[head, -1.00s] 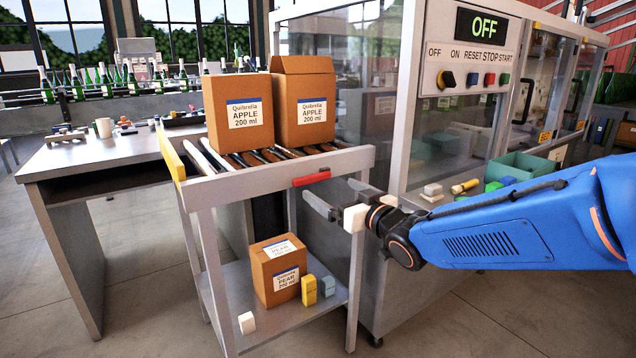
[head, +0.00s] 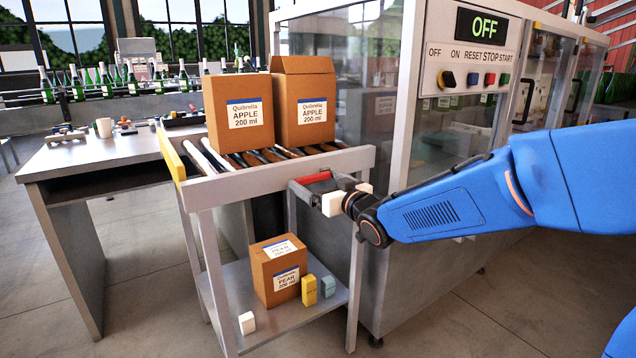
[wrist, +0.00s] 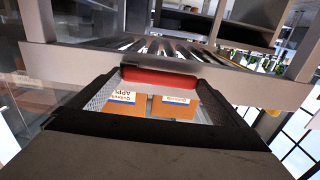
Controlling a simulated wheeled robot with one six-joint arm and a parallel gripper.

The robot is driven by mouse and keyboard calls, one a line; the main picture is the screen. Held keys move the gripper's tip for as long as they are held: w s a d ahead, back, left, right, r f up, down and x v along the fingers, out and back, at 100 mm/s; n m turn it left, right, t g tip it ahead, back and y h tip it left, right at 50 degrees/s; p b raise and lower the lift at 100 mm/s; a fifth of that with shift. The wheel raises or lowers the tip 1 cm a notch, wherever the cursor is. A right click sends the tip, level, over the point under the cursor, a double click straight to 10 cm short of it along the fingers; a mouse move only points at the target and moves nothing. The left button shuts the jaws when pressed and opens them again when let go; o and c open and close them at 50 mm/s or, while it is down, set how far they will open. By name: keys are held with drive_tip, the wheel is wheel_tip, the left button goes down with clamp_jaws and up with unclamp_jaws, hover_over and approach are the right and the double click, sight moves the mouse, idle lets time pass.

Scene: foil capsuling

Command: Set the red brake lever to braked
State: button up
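The red brake lever (head: 312,177) is a short red bar on the front rail of the roller cart (head: 270,176). It also shows in the wrist view (wrist: 160,76), lying across the picture between the finger ends. My gripper (head: 313,183) is at the lever with its fingers spread, one to either side of it. In the wrist view my gripper (wrist: 161,82) looks open, with a gap between the fingers through which boxes show. I cannot tell whether a finger touches the lever.
Two apple cartons (head: 238,136) (head: 303,135) stand on the cart's rollers. A pear carton (head: 278,254) and small blocks sit on its lower shelf. The machine cabinet (head: 430,190) stands close on the right, its display (head: 482,27) reading OFF. A workbench (head: 92,158) is at left.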

drive_tip(key=c, duration=0.9)
drive_tip(key=shift+o, duration=0.2)
drive_tip(key=shift+f, duration=0.1)
drive_tip(key=shift+w+d+f+n, duration=0.35)
drive_tip(key=shift+f+n, duration=0.45)
drive_tip(key=shift+n, duration=1.35)
drive_tip(key=shift+w+d+f+n, duration=0.15)
drive_tip(key=shift+d+f+n, duration=0.55)
drive_tip(key=shift+n, duration=1.5)
drive_tip(key=shift+w+d+f+n, duration=0.25)
drive_tip(key=shift+f+n, duration=0.7)
drive_tip(key=shift+n, duration=1.2)
